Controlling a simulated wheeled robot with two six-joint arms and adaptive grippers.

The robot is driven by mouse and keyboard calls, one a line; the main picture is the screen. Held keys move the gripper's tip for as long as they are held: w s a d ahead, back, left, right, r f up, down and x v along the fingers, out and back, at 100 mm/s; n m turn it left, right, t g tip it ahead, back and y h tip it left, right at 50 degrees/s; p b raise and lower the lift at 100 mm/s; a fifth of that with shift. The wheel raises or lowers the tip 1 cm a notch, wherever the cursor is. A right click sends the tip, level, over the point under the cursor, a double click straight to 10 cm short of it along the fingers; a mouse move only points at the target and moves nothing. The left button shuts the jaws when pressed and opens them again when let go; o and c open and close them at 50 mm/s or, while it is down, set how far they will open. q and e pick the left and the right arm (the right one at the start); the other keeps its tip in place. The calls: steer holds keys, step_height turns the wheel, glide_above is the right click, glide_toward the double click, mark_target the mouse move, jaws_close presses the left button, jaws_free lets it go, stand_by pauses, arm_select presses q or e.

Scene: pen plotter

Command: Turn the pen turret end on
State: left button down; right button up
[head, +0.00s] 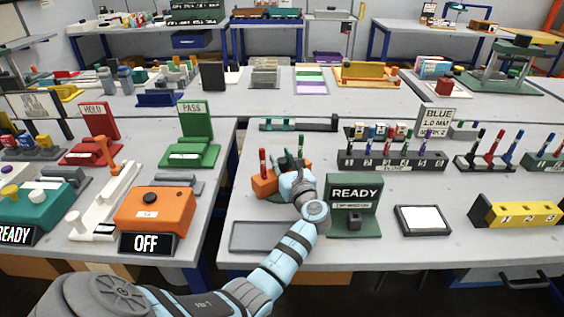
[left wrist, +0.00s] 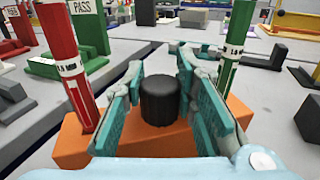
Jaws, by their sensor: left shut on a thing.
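The pen turret (head: 265,184) is an orange block on the right-hand table, with a red pen (head: 263,163) at its left and a green pen (head: 301,146) at its right. My left gripper (head: 290,172) is over it and hides much of it. In the left wrist view, the turret's orange body (left wrist: 75,142) carries the red pen (left wrist: 68,55) at left and the green pen (left wrist: 236,45) at right. A black round knob (left wrist: 165,101) stands between them. My left gripper's teal fingers (left wrist: 160,85) are either side of this knob, shut on it. My right gripper is not in view.
A green READY stand (head: 354,205) is close to the right of my left gripper. An empty grey tray (head: 264,237) lies in front of the turret. A pen rack (head: 390,162) stands behind to the right. A gap separates this table from the left one.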

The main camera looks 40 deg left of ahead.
arm_select(q)
steer(key=shift+g, duration=0.3)
steer(key=c, duration=1.3)
jaws_free()
steer(key=v, duration=0.7)
steer(key=shift+s+d, duration=0.15)
steer(key=shift+d, duration=0.15)
